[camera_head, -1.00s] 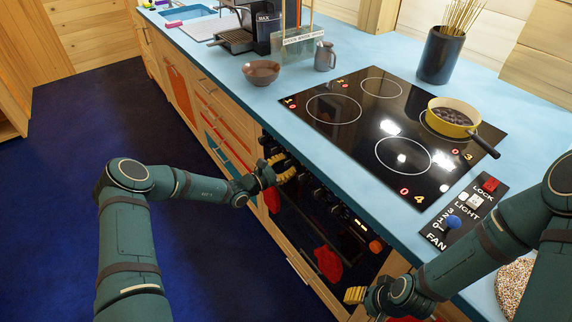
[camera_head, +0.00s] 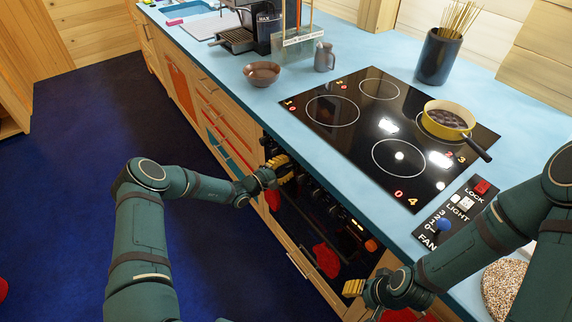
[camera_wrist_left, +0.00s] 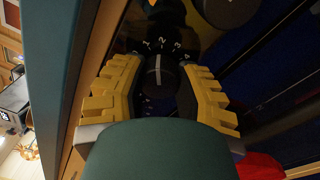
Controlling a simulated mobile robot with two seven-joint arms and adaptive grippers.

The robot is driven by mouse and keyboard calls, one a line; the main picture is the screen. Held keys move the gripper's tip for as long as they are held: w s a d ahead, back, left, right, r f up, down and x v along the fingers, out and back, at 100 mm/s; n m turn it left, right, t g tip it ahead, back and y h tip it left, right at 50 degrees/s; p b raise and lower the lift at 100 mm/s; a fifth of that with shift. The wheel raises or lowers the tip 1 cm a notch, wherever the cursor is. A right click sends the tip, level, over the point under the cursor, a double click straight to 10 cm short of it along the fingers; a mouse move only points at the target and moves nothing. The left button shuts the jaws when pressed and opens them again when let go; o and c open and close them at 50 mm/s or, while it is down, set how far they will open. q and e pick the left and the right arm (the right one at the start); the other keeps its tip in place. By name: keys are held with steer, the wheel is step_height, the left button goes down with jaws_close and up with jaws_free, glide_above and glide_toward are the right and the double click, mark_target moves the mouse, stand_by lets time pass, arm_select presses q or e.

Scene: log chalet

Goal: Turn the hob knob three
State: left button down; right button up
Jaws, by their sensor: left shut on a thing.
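My left gripper (camera_head: 281,170) is at the control panel on the cooker's front. In the left wrist view its yellow ribbed fingers are shut on a round black hob knob (camera_wrist_left: 160,76). A dial with white numbers 1 to 4 surrounds the knob, and its white pointer line stands roughly upright in that view. I cannot read which hob the knob belongs to. The black hob (camera_head: 352,138) has four ringed zones with red lit digits beside them. My right gripper (camera_head: 354,288) is low by the cooker's right end; its finger opening cannot be made out.
A yellow pan (camera_head: 446,117) of dark contents stands on the back right zone, its handle over the hob edge. A fan and light panel (camera_head: 455,212) lies right of the hob. A brown bowl (camera_head: 262,74) and grey jug (camera_head: 324,57) stand left of it.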

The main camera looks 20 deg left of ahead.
arm_select(q)
steer(key=shift+d+m, duration=0.1)
steer(key=shift+m, duration=0.4)
steer(key=c, duration=0.9)
jaws_free()
steer(key=shift+o, duration=0.2)
steer(key=v, duration=1.2)
steer(key=shift+d, duration=0.1)
